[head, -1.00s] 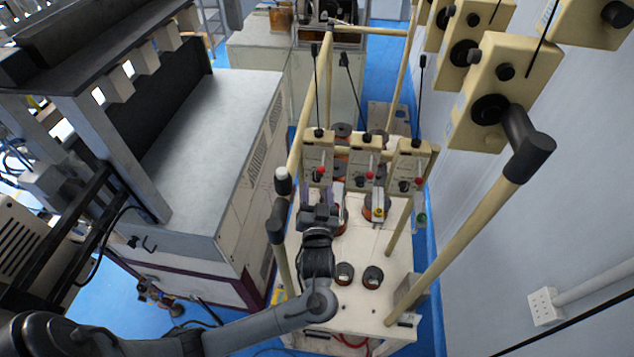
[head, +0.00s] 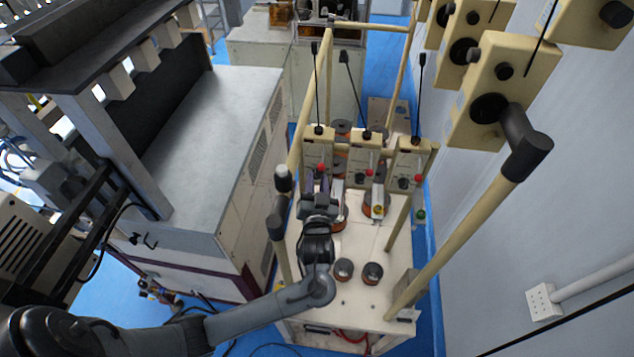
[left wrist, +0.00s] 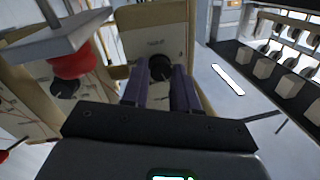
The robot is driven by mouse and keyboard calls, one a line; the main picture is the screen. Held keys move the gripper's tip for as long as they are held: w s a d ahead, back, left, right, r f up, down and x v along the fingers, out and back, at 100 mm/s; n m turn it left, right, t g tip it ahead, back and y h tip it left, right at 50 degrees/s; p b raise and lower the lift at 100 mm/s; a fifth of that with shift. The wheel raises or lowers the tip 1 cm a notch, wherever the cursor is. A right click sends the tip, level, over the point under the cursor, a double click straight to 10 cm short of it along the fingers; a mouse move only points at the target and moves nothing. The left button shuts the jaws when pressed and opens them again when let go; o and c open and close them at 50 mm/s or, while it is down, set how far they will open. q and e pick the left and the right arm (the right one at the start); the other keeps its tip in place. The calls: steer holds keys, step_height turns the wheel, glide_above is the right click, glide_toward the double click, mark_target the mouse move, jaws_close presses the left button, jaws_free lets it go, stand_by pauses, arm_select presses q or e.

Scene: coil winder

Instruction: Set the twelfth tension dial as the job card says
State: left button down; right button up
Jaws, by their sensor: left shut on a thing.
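A row of three cream tension boxes stands on the rail of the cart. My left gripper (head: 317,186) is at the front of the leftmost box (head: 318,148). In the left wrist view the two purple fingers of the gripper (left wrist: 161,82) are shut on a round black dial (left wrist: 160,66) on a cream box face (left wrist: 158,36). Small marks are printed above the dial, too small to read. In the head view my gripper hides this dial. The middle box (head: 364,155) and the right box (head: 409,158) have their own black dials. No job card can be made out.
Copper spools (head: 375,205) sit below the boxes, and two dark round pieces (head: 344,270) lie on the cart top (head: 370,300). Cream posts and rods rise around the cart. A grey machine bench (head: 215,140) stands left, and wall boxes (head: 505,90) hang right.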

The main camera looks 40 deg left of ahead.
arm_select(q)
steer(key=shift+m, duration=0.4)
steer(key=m, duration=0.2)
steer(key=shift+m, duration=0.4)
steer(key=shift+f+m+t, duration=0.1)
steer(key=shift+m+t, duration=0.6)
steer(key=shift+m, duration=1.4)
steer(key=c, duration=0.9)
jaws_free()
steer(key=shift+o, duration=0.2)
